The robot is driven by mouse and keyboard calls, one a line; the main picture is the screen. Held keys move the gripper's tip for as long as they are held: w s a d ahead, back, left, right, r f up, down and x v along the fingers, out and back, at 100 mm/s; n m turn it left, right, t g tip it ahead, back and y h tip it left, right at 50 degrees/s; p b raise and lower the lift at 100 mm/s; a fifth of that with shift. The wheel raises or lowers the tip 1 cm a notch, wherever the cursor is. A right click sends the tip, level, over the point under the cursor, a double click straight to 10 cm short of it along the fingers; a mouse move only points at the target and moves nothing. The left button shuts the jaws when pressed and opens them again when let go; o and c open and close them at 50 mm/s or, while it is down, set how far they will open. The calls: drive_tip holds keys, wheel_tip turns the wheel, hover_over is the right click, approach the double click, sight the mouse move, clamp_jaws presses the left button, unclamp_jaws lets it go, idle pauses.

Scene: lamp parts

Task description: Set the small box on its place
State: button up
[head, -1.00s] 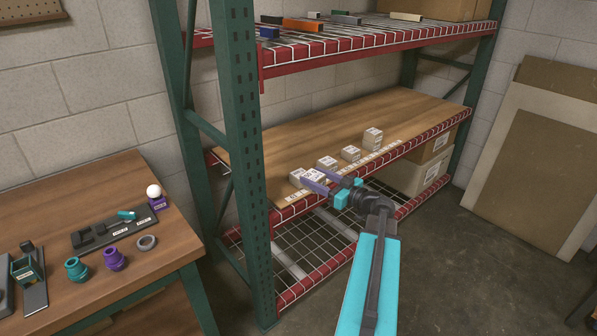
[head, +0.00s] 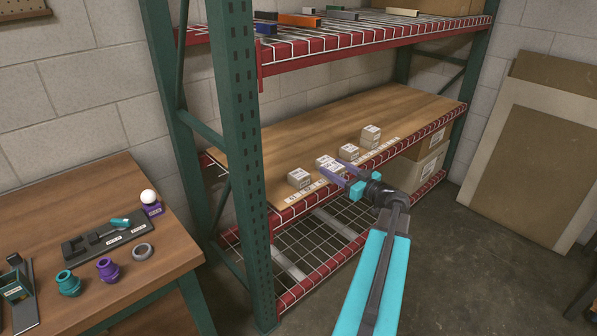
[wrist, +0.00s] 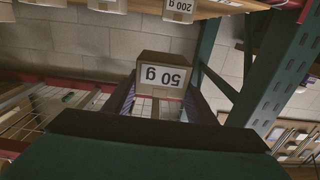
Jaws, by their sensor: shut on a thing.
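My gripper (head: 340,172) is shut on a small cardboard box (wrist: 163,78) with a white label reading 50 g. In the wrist view the box sits between the two purple fingers, its label facing the camera. In the head view the gripper is at the front of the wooden middle shelf (head: 290,145), by the second box from the left, and the held box is hard to make out against it. Pale printed labels (head: 304,192) run along the shelf's front edge. I cannot tell whether the held box touches the shelf.
Other small boxes stand in a row on the shelf: a left one (head: 299,178), a middle one (head: 348,152) and a far one (head: 371,135). A green post (head: 238,150) stands left. The upper red shelf (head: 330,45) hangs above. A workbench (head: 160,235) holds lamp parts.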

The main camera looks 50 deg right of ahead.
drive_tip(key=w, duration=0.4)
drive_tip(key=w+f, duration=0.1)
drive_tip(key=w, duration=0.4)
drive_tip(key=w+a, duration=0.1)
drive_tip(key=w, duration=0.3)
drive_tip(key=shift+w+f, duration=0.15)
drive_tip(key=shift+w, duration=0.15)
drive_tip(key=shift+w+a, duration=0.1)
drive_tip(key=shift+w, duration=0.4)
drive_tip(key=shift+w+f+b, duration=0.15)
drive_tip(key=shift+f+b, duration=0.2)
drive_tip(key=shift+f, duration=1.45)
drive_tip(key=o, duration=1.1)
drive_tip(key=shift+f, duration=0.15)
drive_tip(key=shift+o, duration=0.2)
